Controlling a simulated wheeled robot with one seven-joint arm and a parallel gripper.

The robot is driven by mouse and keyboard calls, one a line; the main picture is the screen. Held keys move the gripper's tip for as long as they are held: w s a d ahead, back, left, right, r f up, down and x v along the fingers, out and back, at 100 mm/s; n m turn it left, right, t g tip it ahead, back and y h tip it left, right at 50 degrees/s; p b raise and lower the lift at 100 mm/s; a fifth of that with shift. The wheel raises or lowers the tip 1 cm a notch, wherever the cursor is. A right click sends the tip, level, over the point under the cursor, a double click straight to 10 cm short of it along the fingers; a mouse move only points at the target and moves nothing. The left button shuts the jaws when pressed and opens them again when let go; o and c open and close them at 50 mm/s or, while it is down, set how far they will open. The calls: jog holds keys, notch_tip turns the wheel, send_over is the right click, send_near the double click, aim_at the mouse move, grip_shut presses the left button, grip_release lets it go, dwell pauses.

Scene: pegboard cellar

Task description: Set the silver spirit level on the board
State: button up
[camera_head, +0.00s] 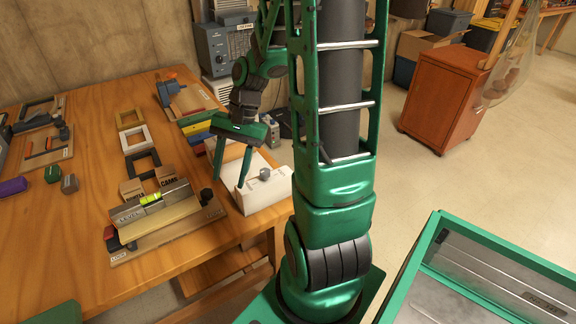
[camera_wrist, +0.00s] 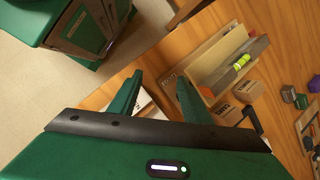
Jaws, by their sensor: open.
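The silver spirit level (camera_head: 128,213), a grey bar with a yellow-green vial, lies along a pale wooden ledge on the low wooden board (camera_head: 165,241) at the near side of the table. In the wrist view the level (camera_wrist: 258,47) lies beside the wooden ledge (camera_wrist: 212,62). I cannot tell exactly how it rests there. My gripper (camera_head: 229,184) is open and empty, its fingers pointing down, to the right of the level and apart from it. In the wrist view its fingertips (camera_wrist: 158,82) are left of the level.
A white box (camera_head: 268,196) stands close by my gripper. Small cardboard boxes (camera_head: 168,174) sit just behind the level. Several frames (camera_head: 138,138) and other tool boards (camera_head: 50,150) lie further back and left. Bare tabletop (camera_head: 85,110) shows between them.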

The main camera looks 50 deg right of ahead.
jog(key=s+d+r+n+h, duration=0.2)
jog(key=s+r+n, duration=0.1)
jog(key=s, duration=0.5)
jog(key=s+d+r+n+h, duration=0.2)
jog(key=s+r, duration=0.3)
jog(key=s, duration=0.3)
jog(key=shift+s+d+n, duration=0.3)
jog(key=shift+d+n, duration=0.1)
jog(key=shift+w+f+h, duration=0.25)
jog(key=shift+w+h, duration=0.05)
jog(key=shift+w, duration=0.4)
dwell(0.6)
jog(key=c, duration=0.3)
jog(key=shift+d, duration=0.1)
